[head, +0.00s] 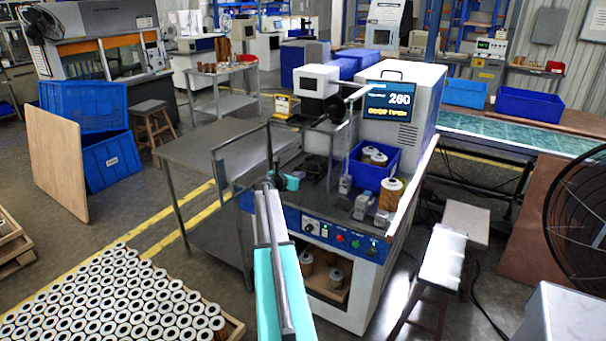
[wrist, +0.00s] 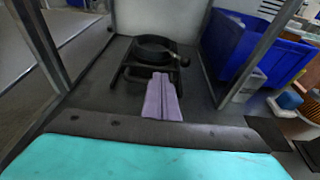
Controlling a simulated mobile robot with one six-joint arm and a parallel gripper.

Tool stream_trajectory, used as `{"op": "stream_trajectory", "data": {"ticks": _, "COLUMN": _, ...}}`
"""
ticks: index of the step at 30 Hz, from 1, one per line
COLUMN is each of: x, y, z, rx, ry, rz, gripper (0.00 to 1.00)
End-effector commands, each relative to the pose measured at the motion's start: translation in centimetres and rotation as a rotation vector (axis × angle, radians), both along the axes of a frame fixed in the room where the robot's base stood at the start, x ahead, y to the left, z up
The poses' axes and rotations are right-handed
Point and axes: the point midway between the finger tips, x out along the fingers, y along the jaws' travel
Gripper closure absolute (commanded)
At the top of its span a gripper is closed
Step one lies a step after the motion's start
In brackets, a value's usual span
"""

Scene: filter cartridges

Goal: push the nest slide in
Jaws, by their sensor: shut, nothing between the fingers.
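The nest slide (wrist: 133,72) is a black frame with a round ring nest (wrist: 155,48) on it, lying on the machine's dark deck in the wrist view. A knob stands at its right side. My gripper (wrist: 162,76) is shut and empty, with its lilac fingers together and pointing at the slide's near edge. The fingertips overlap that edge in the picture; I cannot tell whether they touch. In the head view my teal arm reaches to the machine's (head: 345,278) left front, and the fingers and nest are hard to make out.
A blue bin (head: 372,176) with cartridges and a separate cartridge (head: 390,195) stand on the deck's right. The bin (wrist: 262,45) flanks the nest.

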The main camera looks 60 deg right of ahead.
Motion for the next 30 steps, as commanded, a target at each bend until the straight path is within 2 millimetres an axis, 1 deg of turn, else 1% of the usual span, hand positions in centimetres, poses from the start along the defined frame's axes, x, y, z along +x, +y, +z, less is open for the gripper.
{"op": "stream_trajectory", "data": {"ticks": 1, "x": -0.1, "y": 0.8, "z": 0.4, "rx": 0.000, "ry": 0.000, "rz": 0.000, "gripper": 1.00}}
{"op": "stream_trajectory", "data": {"ticks": 6, "x": -0.1, "y": 2.6, "z": 0.9, "rx": 0.000, "ry": -0.001, "rz": 0.000, "gripper": 1.00}}
{"op": "stream_trajectory", "data": {"ticks": 12, "x": 0.0, "y": 3.8, "z": 1.2, "rx": 0.000, "ry": -0.001, "rz": 0.000, "gripper": 1.00}}
{"op": "stream_trajectory", "data": {"ticks": 30, "x": 0.1, "y": 4.0, "z": 1.2, "rx": 0.000, "ry": -0.001, "rz": 0.000, "gripper": 1.00}}
